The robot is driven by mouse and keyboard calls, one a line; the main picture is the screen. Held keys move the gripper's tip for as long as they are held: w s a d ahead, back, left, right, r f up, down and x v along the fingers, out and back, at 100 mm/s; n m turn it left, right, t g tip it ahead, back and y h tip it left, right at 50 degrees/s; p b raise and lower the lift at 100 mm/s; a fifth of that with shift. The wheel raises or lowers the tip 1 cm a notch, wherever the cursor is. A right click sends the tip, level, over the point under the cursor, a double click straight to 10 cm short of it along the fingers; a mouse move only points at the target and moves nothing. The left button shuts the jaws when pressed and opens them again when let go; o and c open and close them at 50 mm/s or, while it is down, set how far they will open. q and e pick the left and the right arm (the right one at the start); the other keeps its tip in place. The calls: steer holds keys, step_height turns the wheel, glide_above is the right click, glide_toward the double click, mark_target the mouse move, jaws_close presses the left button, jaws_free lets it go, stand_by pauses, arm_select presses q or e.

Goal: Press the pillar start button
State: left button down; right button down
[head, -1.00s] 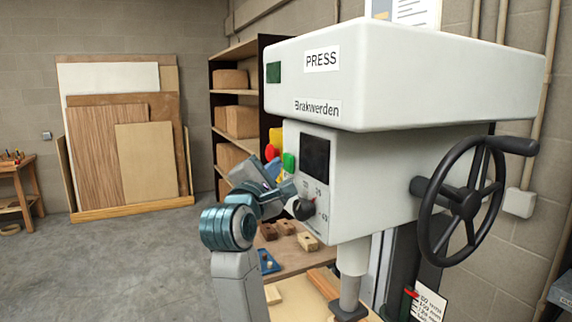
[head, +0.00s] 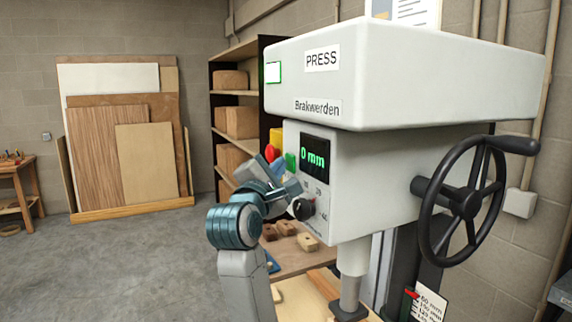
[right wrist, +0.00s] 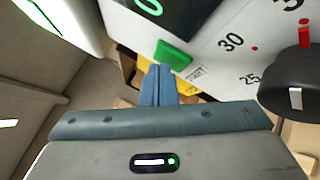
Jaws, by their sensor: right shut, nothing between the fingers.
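The green start button (head: 291,161) sits on the left edge of the white press's (head: 400,75) control face. In the right wrist view the green button (right wrist: 172,54) is just beyond my fingertips. My right gripper (head: 279,167) is shut and empty, beside the button. In the right wrist view the closed fingers (right wrist: 160,68) point at its lower left edge; I cannot tell whether they touch it. The display (head: 315,155) reads "0 mm" in green. The indicator (head: 273,72) on the upper housing is lit. My left gripper is out of view.
A red button (head: 270,152) on a yellow housing (head: 276,136) is close behind my gripper. A black dial (head: 303,208) is below the display. A black handwheel (head: 466,202) stands out at the right. Wooden blocks (head: 286,228) lie on the bench below.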

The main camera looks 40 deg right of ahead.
steer(key=shift+a, duration=0.1)
steer(key=shift+w+a+b, duration=0.2)
steer(key=shift+a+b, duration=0.25)
steer(key=shift+a, duration=0.35)
steer(key=a+b, duration=0.1)
steer(key=a, duration=0.1)
steer(key=w+a+b, duration=0.1)
steer(key=a, duration=0.1)
steer(key=shift+a, duration=0.35)
stand_by(0.5)
